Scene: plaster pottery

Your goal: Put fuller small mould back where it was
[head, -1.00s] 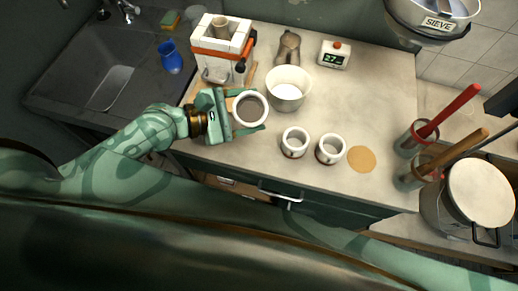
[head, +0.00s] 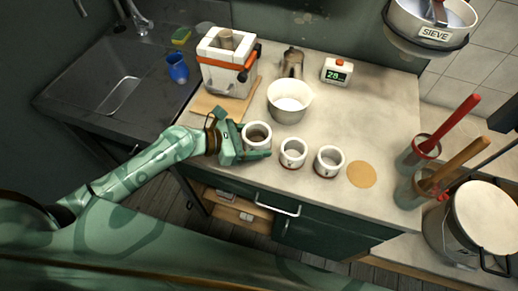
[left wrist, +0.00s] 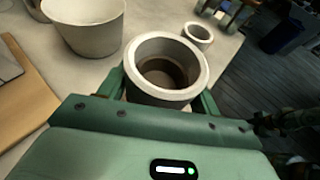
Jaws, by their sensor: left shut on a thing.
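My left gripper (head: 243,142) is shut on a white, round small mould (head: 257,146) with grey-brown liquid inside, its surface below the rim. In the left wrist view this mould (left wrist: 141,52) is upright between the fingers. It is close to the counter near the front edge; I cannot tell whether it touches. Two other small moulds stand to its right in a row, a middle one (head: 293,160) and a right one (head: 329,168). Their fill levels are hard to compare from here. One of them shows behind the held mould in the left wrist view (left wrist: 198,33). My right gripper is out of view.
A white bowl (head: 288,110) stands behind the held mould. A white and orange machine (head: 222,78) stands on a wooden board (head: 207,104) at the left. A round tan disc (head: 361,174) lies right of the moulds. Jars with long handles (head: 412,188) stand farther right.

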